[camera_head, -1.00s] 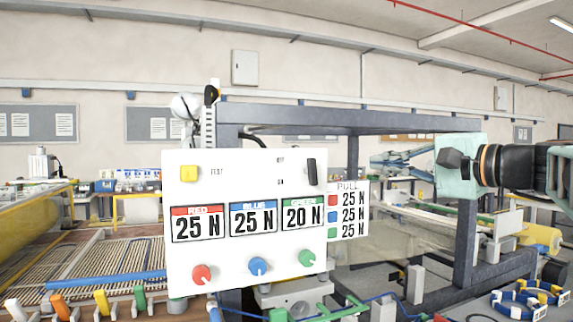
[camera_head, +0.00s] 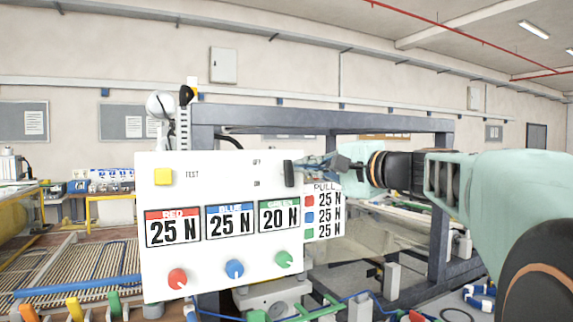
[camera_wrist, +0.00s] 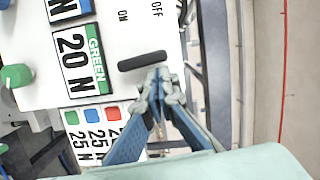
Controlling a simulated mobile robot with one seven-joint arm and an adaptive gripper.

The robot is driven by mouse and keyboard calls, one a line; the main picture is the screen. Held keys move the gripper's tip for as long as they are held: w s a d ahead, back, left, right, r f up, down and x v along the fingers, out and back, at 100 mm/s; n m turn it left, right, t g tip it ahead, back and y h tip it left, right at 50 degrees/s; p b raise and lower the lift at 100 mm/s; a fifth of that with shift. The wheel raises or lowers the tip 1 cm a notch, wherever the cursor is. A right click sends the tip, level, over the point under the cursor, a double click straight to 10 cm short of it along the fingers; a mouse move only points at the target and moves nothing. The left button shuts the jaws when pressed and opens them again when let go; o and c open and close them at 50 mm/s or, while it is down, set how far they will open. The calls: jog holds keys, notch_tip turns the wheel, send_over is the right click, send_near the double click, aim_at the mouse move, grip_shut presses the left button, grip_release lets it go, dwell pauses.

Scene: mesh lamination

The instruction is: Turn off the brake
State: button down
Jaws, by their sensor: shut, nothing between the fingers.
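The white control panel (camera_head: 215,188) stands in front of me. Its black switch handle (camera_head: 289,173) sits at the panel's upper right edge beside the OFF and ON labels, upright in the head view and closer to OFF or between the two. In the wrist view the black switch handle (camera_wrist: 142,61) lies just beyond my fingertips. My gripper (camera_head: 306,165) is shut and empty, just right of the handle; it also shows in the wrist view (camera_wrist: 157,80). I cannot tell if the fingertips touch the handle.
The panel carries a yellow TEST button (camera_head: 163,176), red (camera_head: 178,278), blue (camera_head: 234,268) and green (camera_head: 283,259) knobs, and force displays. A PULL card (camera_head: 323,212) sits at its right edge. A dark metal frame (camera_head: 330,122) stands behind.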

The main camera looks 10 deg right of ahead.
jog(key=shift+s+a+r+n+h+b, duration=0.1)
jog(key=shift+a+n+h+b, duration=0.1)
jog(key=shift+n+b, duration=0.4)
jog(key=shift+a+r+n+h+b, duration=0.1)
jog(key=shift+a+n+b, duration=0.1)
jog(key=shift+n+b, duration=0.4)
dwell(0.4)
jog(key=n+b, duration=0.1)
jog(key=a+n+h+b, duration=0.1)
jog(key=n, duration=0.1)
jog(key=n+g+b, duration=0.1)
jog(key=n, duration=0.1)
jog(key=shift+s+a+r+h, duration=0.3)
jog(key=shift+r, duration=0.05)
jog(key=n+b, duration=0.1)
jog(key=n, duration=0.1)
jog(key=a+n+h+b, duration=0.1)
jog(key=n, duration=0.1)
jog(key=shift+s+a, duration=0.1)
jog(key=shift+s, duration=0.1)
jog(key=shift+s+a+f+n+h+b, duration=0.1)
jog(key=shift+a+n+h+b, duration=0.1)
jog(key=shift+n+h+b, duration=0.35)
jog(key=shift+a+f+n+h+b, duration=0.15)
jog(key=shift+n+h+b, duration=0.1)
jog(key=shift+n+b, duration=0.45)
jog(key=shift+r+n+t, duration=0.1)
jog(key=shift+n+t, duration=0.15)
jog(key=shift+t, duration=0.05)
